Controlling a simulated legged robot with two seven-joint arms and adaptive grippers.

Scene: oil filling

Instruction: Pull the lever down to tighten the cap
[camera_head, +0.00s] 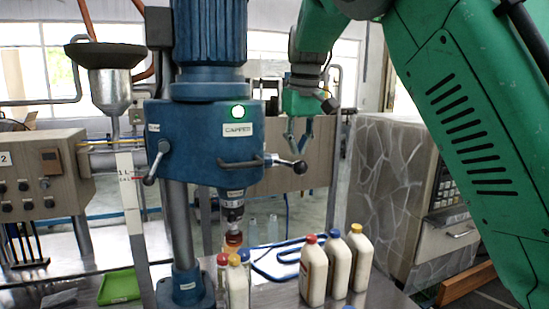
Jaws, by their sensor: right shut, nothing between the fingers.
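The blue capper machine (205,137) stands left of centre, with a lit green lamp on its front. Its lever (278,161) sticks out to the right, roughly level, ending in a black ball knob (300,167). The capper's chuck (232,206) points down over a bottle with an orange-red cap (233,239); whether they touch is hard to tell. My right gripper (300,150) hangs from the green arm just above the knob. It is shut and empty, and I cannot tell whether it touches the knob. My left gripper is out of view.
Capped bottles (237,284) stand by the capper's base, and several white bottles (338,265) stand to the right. A funnel (108,82) and a green tray (119,287) are at left. A stone-patterned cabinet (392,190) is at right.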

